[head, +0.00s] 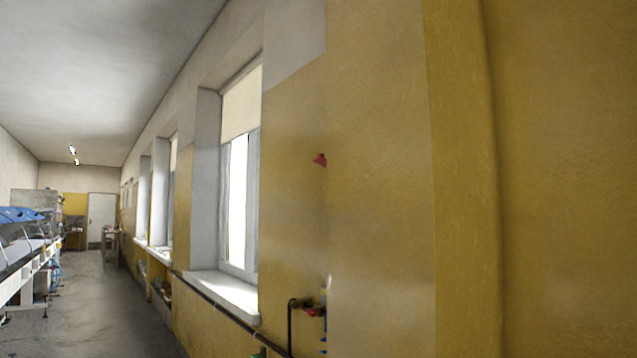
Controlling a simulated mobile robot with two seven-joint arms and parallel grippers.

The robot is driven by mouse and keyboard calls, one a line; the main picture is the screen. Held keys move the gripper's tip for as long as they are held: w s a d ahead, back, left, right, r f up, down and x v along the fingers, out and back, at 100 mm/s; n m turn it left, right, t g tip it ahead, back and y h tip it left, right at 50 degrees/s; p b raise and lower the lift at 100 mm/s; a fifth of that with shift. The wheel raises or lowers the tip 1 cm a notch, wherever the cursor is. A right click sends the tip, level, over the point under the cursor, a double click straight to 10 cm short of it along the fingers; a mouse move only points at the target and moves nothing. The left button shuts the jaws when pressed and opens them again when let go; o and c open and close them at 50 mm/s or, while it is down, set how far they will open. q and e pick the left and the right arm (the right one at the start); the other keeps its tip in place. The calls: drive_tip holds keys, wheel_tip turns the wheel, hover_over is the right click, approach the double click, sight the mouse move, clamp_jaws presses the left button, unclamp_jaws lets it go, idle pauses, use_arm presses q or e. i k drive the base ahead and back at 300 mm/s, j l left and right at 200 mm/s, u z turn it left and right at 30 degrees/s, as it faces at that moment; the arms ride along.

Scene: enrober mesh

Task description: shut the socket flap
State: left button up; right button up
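I cannot make out a socket with a flap for certain. A small red fitting (320,159) sticks out from the yellow wall, right of the nearest window. It is too small to tell whether it is a socket or has a flap. Lower down, a dark red part (315,311) sits by a bent black pipe (290,325), with blue bits below it, also unclear. Neither of my grippers is in view.
The yellow wall (380,200) fills the right side close by. Windows with white sills (225,290) line it. A long machine line (30,265) stands at the left. The grey floor (95,310) between is clear, running towards a white door (101,217).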

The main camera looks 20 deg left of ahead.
sight(320, 161)
drive_tip(key=i+j, duration=0.1)
drive_tip(key=j, duration=0.35)
drive_tip(key=i+j, duration=0.1)
drive_tip(key=j, duration=0.35)
drive_tip(key=i+j, duration=0.1)
drive_tip(key=j, duration=0.4)
drive_tip(key=i+j, duration=0.1)
drive_tip(key=j, duration=0.35)
drive_tip(key=i+j+z, duration=0.15)
drive_tip(key=z, duration=0.2)
drive_tip(key=i+j+z, duration=0.1)
drive_tip(key=j+z, duration=0.6)
drive_tip(key=i+j+z, duration=0.1)
drive_tip(key=j, duration=0.35)
drive_tip(key=i+j+z, duration=0.15)
drive_tip(key=j, duration=0.25)
